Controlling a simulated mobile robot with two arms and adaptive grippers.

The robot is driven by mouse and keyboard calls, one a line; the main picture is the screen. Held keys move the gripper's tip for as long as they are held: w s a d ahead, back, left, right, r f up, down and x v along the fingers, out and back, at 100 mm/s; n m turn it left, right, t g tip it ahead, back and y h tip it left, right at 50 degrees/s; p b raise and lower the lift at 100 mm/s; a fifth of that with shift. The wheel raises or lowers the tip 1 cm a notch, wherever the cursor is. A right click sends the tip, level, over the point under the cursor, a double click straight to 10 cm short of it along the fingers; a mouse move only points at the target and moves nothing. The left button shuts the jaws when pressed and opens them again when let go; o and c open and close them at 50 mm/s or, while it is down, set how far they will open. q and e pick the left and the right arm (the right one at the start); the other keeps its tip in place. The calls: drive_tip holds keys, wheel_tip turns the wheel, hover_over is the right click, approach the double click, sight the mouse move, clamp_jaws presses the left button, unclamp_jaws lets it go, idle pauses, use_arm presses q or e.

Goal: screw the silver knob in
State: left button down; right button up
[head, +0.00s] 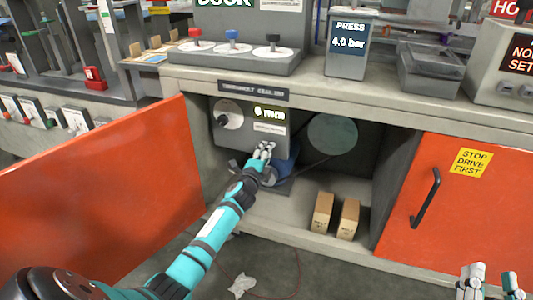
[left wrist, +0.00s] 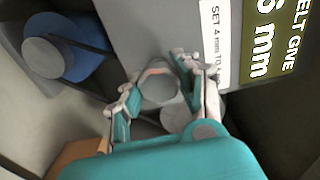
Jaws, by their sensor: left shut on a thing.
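The silver knob (left wrist: 159,88) is a round grey piece between the fingers of my left gripper (left wrist: 158,84) in the left wrist view. The gripper is shut on it, with a finger on either side. In the head view my left gripper (head: 266,150) is at the lower right of the grey panel (head: 236,139) inside the open cabinet, and its fingers hide the knob there. The panel's display (left wrist: 270,38) reads "BELT GIVE" and 6 mm; a label (left wrist: 215,42) beside it starts "SET 4 mm". My right gripper (head: 491,285) is partly visible at the bottom right, open and empty.
A blue motor (left wrist: 82,66) with a grey pulley sits close to the gripper. A large greenish disc (head: 332,134) and belt are behind. Two small boxes (head: 322,212) stand on the cabinet floor. Orange doors (head: 100,195) stand left and right (head: 465,205).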

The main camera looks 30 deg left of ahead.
use_arm(q)
drive_tip(key=shift+f+m, duration=0.15)
drive_tip(key=shift+m, duration=0.15)
drive_tip(key=c, duration=0.9)
unclamp_jaws()
drive_tip(key=shift+o, duration=0.2)
drive_tip(key=v, duration=1.2)
drive_tip(key=shift+d, duration=0.1)
